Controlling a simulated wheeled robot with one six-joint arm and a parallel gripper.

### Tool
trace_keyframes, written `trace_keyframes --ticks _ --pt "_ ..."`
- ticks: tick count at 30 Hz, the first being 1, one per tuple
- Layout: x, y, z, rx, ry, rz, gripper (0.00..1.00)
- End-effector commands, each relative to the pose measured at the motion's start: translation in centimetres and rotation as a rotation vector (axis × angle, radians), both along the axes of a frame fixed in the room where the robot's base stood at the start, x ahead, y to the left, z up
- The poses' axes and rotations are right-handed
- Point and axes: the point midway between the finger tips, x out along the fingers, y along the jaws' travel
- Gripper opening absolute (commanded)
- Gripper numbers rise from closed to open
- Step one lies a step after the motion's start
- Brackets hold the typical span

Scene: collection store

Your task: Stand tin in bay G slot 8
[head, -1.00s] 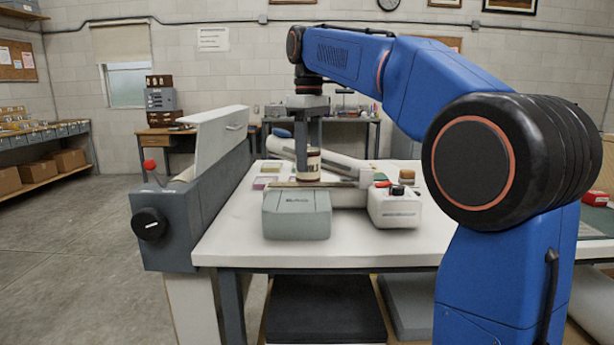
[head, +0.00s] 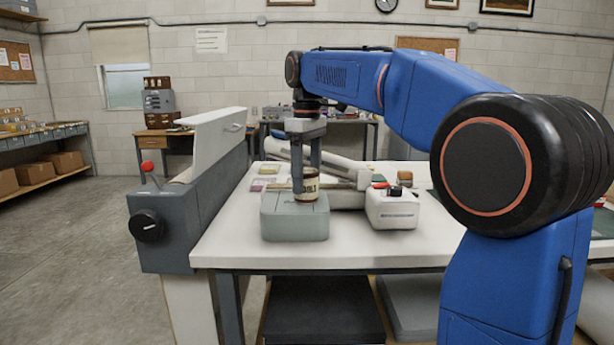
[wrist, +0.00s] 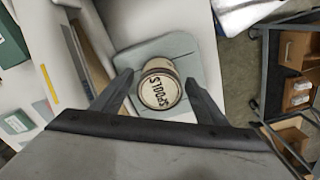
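A round tin (head: 309,187) with a cream label and dark bands is upright on top of a low grey-green block-shaped device (head: 294,220) at the table's front. In the wrist view its pale lid (wrist: 160,92) reads "SPOOLS", and the grey-green surface (wrist: 190,60) shows under it. My gripper (head: 306,180) points straight down around the tin. In the wrist view the two fingertips (wrist: 159,78) are on either side of it, with a narrow gap on each side. Bay G and its slot 8 cannot be made out.
A white box with a red button (head: 391,208) stands right of the grey-green device. A grey machine with a raised panel and black knob (head: 148,225) lines the table's left edge. Shelves with bins (head: 45,135) are at far left. Open floor (head: 70,235) lies between.

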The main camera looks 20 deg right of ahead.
Motion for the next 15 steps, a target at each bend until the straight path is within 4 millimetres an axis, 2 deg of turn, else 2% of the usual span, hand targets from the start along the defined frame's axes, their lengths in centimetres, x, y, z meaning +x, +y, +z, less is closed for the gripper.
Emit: trace_keyframes --ticks 10,15 --pt "0.0 0.0 0.5 0.0 0.0 0.0 0.66" --pt "0.0 0.0 2.8 0.0 -0.001 0.0 0.66"
